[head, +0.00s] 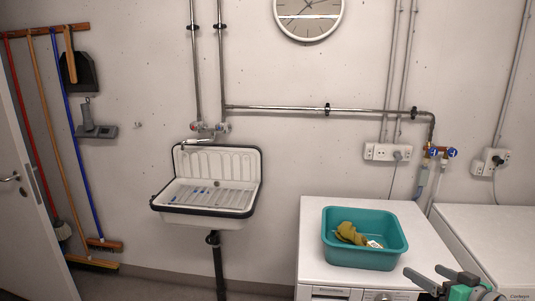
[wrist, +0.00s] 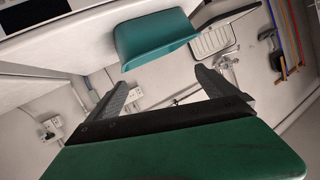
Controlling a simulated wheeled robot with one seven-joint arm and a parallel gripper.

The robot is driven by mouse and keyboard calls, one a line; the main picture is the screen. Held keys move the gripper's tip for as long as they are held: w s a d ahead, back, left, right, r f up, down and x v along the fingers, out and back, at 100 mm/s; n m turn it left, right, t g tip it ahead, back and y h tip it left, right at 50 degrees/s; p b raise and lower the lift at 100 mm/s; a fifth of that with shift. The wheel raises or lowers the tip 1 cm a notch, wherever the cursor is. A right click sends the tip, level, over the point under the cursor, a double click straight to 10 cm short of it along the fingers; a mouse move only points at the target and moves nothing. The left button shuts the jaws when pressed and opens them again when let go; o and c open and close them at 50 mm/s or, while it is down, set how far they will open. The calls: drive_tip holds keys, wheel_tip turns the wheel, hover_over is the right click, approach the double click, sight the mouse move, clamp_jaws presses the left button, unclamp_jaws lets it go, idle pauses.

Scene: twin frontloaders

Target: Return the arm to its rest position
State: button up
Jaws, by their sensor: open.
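My gripper (head: 434,278) is at the lower right of the head view, in front of the washing machine's front edge. Its two dark fingers are spread apart with nothing between them. In the wrist view my gripper (wrist: 165,88) also shows open and empty, with the teal tub (wrist: 155,40) beyond the fingers. In the head view the teal tub (head: 364,260) stands upright on the white machine top (head: 312,225), left of and apart from my gripper. A mustard-yellow cloth (head: 350,233) and a small whitish item (head: 374,244) lie inside it.
A second white machine (head: 490,225) stands to the right. A wall sink (head: 210,185) hangs left of the machines. Brooms (head: 70,150) hang at the far left beside a door (head: 25,220). Pipes and sockets (head: 388,152) run along the back wall. The floor by the sink is clear.

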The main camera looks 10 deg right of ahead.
drive_tip(key=s+a+f+m+g, duration=0.2)
drive_tip(key=s+f+m+g, duration=0.2)
drive_tip(key=s+f, duration=0.45)
drive_tip(key=s+a+f+m+g, duration=0.1)
drive_tip(key=s+f+m+g, duration=0.45)
drive_tip(key=f, duration=0.55)
drive_tip(key=s+a+r+g, duration=0.1)
drive_tip(key=s+a+g, duration=0.3)
drive_tip(key=s+a, duration=0.3)
drive_tip(key=w+a+r+n+h, duration=0.1)
drive_tip(key=w+a+r+n, duration=0.2)
drive_tip(key=a, duration=0.4)
drive_tip(key=w+a+r+n+t, duration=0.1)
drive_tip(key=w+a+r+n, duration=0.3)
drive_tip(key=a+r, duration=0.2)
drive_tip(key=w+a+r+n+t+h, duration=0.1)
drive_tip(key=w+a+r+n, duration=0.2)
drive_tip(key=a, duration=0.7)
drive_tip(key=shift+w+a+r+h, duration=0.15)
drive_tip(key=shift+a+r+h, duration=0.15)
drive_tip(key=shift+r, duration=0.6)
drive_tip(key=shift+t, duration=0.25)
